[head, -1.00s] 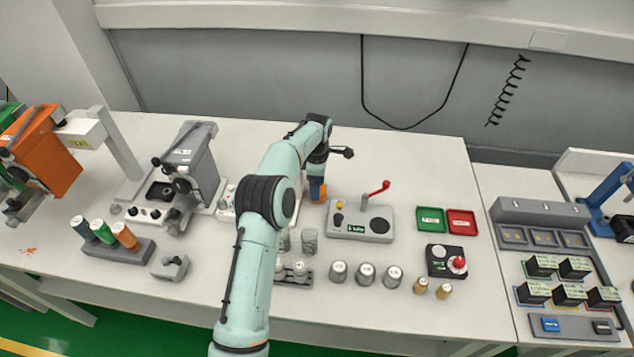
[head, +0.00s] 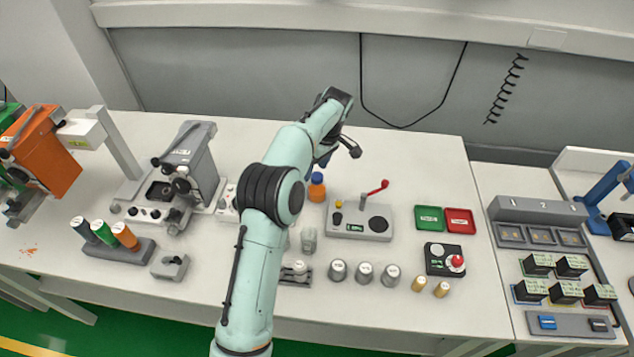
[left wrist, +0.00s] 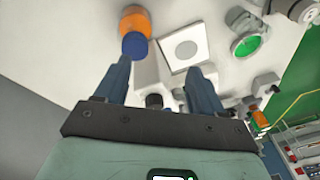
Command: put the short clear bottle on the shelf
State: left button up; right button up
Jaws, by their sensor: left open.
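My left gripper (head: 321,163) is open and empty; its blue fingers are just behind and above an orange bottle with a blue cap (head: 317,188). In the left wrist view the fingers (left wrist: 160,82) stand apart with nothing between them. There the blue-capped orange bottle (left wrist: 135,32) lies beyond the left fingertip. A small clear, greyish container (head: 309,240) stands upright on the bench, right of my forearm, and may be the short clear bottle. My arm hides part of the bench beside it. I cannot make out a shelf for certain. My right gripper is not in view.
A grey device with a red lever (head: 362,220) stands right of the orange bottle. Several grey-lidded jars (head: 365,272) line the front. Green (head: 429,218) and red trays (head: 460,220) lie further right. A grey machine (head: 190,165) stands left. The bench back is clear.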

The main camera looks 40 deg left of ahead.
pick_arm(q)
notch_tip(320, 180, down, 3)
jog(key=s+d+m+g+y+b, duration=0.1)
jog(key=s+d+m+y, duration=0.15)
jog(key=m, duration=0.55)
jog(key=m+t+y+b, duration=0.4)
jog(key=m+t+y, duration=0.35)
jog(key=m, duration=2.35)
send_near(320, 181)
jog(key=d, duration=0.2)
jog(key=shift+s+d+r+y, duration=0.25)
jog(key=shift+d+r+y, duration=0.05)
jog(key=shift+w+a+f+m, duration=0.1)
jog(key=shift+w+a+m, duration=0.05)
jog(key=shift+a+m, duration=0.15)
jog(key=x, duration=0.7)
jog(key=shift+a+p, duration=0.15)
jog(key=shift+p, duration=0.2)
jog(key=x, duration=0.5)
jog(key=shift+a+f+p, duration=0.15)
jog(key=shift+p, duration=0.25)
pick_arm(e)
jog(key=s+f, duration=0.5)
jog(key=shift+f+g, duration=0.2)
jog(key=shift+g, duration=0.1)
pick_arm(q)
grip_shut()
